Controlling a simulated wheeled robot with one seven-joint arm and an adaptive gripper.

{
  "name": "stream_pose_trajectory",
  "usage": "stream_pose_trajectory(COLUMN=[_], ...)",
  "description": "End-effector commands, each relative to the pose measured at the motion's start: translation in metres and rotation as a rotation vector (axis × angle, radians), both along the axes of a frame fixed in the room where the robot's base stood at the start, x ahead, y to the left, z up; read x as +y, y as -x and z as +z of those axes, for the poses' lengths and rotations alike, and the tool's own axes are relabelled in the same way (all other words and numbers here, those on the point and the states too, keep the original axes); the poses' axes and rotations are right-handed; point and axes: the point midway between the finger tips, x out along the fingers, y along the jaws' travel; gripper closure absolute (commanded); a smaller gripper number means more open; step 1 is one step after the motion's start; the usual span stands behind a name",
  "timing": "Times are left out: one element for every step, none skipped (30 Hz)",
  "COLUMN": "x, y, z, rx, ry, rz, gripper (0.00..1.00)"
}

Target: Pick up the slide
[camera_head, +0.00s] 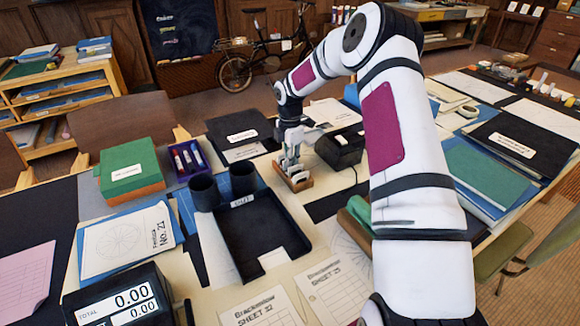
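My gripper (290,157) points down in the middle of the table, at the far end of my white arm. It is just over a small orange-brown wooden holder (302,187) with pale upright pieces (298,175) in it. One of these may be the slide; they are too small to tell apart. The fingertips overlap the pieces in the picture, so I cannot tell whether they touch. I also cannot tell whether the fingers are open or shut.
A black tray (277,238) with two dark cups (205,192) stands in front of the holder. A black device (340,148) is close on its right. A green box (131,168) and a purple pen box (187,160) are at left. A price display (119,300) stands front left.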

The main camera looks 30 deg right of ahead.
Motion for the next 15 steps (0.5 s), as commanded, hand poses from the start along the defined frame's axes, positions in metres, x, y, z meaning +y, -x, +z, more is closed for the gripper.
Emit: stream_pose_trajectory(x=[0.0,0.0,-0.0001,-0.0001,0.0,0.0,0.0,0.0,0.0,0.0,0.0,-0.0001,-0.0001,-0.0001,-0.0002], y=[0.0,0.0,0.0,0.0,0.0,0.0,0.0,0.0,0.0,0.0,0.0,0.0,-0.0001,-0.0002,-0.0004], z=[0.0001,0.0001,0.0001,0.0001,0.0002,0.0002,0.0002,0.0002,0.0003,0.0003,0.0003,0.0005,0.0012,0.0024,0.005], rx=[0.0,0.0,0.0,0.0,0.0,0.0,0.0,0.0,0.0,0.0,0.0,0.0,0.0,-0.001,-0.001], ry=[0.0,0.0,0.0,0.0,0.0,0.0,0.0,0.0,0.0,0.0,0.0,0.0,0.0,0.0,0.001], rz=[0.0,0.0,0.0,0.0,0.0,0.0,0.0,0.0,0.0,0.0,0.0,0.0,0.0,0.0,0.0], gripper=[0.97,1.0,1.0,1.0,1.0,1.0,1.0,1.0,1.0,1.0,1.0,1.0,1.0,1.0,1.0])
